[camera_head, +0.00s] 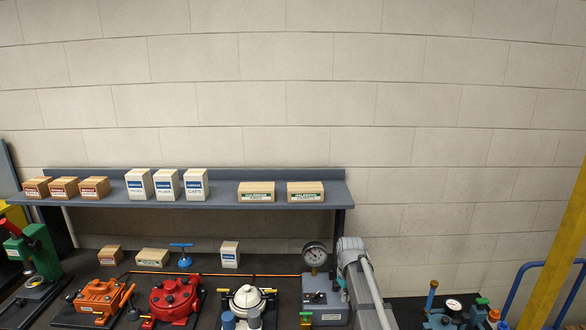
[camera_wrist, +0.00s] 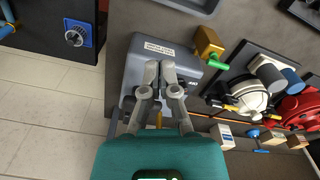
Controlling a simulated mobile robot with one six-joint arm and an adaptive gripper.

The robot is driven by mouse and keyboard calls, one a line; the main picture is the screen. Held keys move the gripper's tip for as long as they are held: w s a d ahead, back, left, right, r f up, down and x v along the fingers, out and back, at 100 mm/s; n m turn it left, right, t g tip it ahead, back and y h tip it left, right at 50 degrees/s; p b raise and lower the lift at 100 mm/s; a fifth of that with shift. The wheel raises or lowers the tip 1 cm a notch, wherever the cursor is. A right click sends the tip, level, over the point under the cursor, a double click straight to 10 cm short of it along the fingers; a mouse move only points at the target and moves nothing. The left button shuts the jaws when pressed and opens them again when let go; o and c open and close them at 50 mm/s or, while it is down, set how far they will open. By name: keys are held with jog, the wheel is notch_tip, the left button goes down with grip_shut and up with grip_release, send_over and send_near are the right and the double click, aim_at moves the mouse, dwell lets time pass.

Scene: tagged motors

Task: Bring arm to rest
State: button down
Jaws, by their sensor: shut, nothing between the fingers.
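My gripper (camera_wrist: 160,68) shows in the wrist view with its two grey fingers together and nothing between them. It is over a grey box unit (camera_wrist: 137,75) with a white label; I cannot tell how far above it. In the head view my grey arm link (camera_head: 366,285) rises at the lower right of centre, in front of the right end of the bench. My gripper cannot be made out in the head view.
A grey gauge unit (camera_head: 322,309) stands left of my arm, beside a white motor (camera_head: 247,297), a red motor (camera_head: 174,298) and an orange motor (camera_head: 101,297). A shelf (camera_head: 220,202) with boxes runs behind. A yellow post (camera_head: 557,265) stands at right.

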jog(key=s+f+m+b, duration=0.2)
jog(key=s+f+b, duration=0.2)
jog(key=s, duration=0.6)
jog(key=s+f+m+b, duration=0.2)
jog(key=s+f+b, duration=0.3)
jog(key=s, duration=0.5)
jog(key=shift+s+f, duration=0.15)
jog(key=shift+f, duration=0.7)
